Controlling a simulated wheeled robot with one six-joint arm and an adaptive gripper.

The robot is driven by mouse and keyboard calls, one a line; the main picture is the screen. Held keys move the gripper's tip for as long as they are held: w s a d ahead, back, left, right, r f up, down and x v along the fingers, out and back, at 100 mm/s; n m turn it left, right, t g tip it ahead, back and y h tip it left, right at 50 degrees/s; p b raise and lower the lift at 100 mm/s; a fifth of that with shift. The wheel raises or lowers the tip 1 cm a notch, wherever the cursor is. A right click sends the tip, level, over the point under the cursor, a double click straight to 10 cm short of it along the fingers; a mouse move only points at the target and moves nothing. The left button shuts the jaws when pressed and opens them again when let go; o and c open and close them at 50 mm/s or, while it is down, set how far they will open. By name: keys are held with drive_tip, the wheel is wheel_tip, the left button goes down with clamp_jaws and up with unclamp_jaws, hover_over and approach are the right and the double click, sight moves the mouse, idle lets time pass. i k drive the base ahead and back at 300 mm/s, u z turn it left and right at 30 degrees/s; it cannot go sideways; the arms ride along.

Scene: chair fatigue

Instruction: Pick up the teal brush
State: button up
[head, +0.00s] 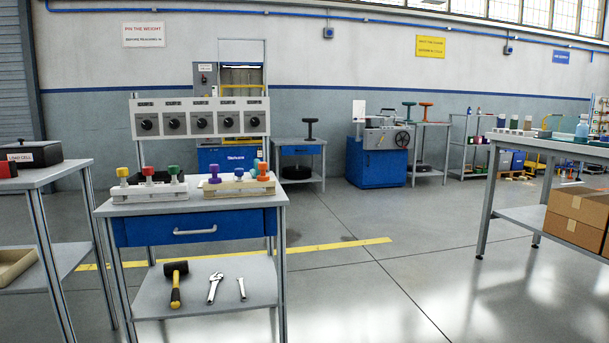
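I see nothing that I can clearly make out as a teal brush. A small teal-topped piece (255,166) stands in the right-hand pale rack on the workbench, partly hidden beside an orange-topped piece (263,172). It is too small to tell whether it is a brush. My gripper is not in view.
The workbench (108,208) has a blue drawer and a lower shelf with a mallet (175,284) and wrenches (214,288). A side table (48,174) stands left. A long table (552,146) with bottles and cardboard boxes (578,214) stands right. Open floor lies between.

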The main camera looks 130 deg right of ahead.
sight(258, 170)
drive_tip(key=z, duration=4.2)
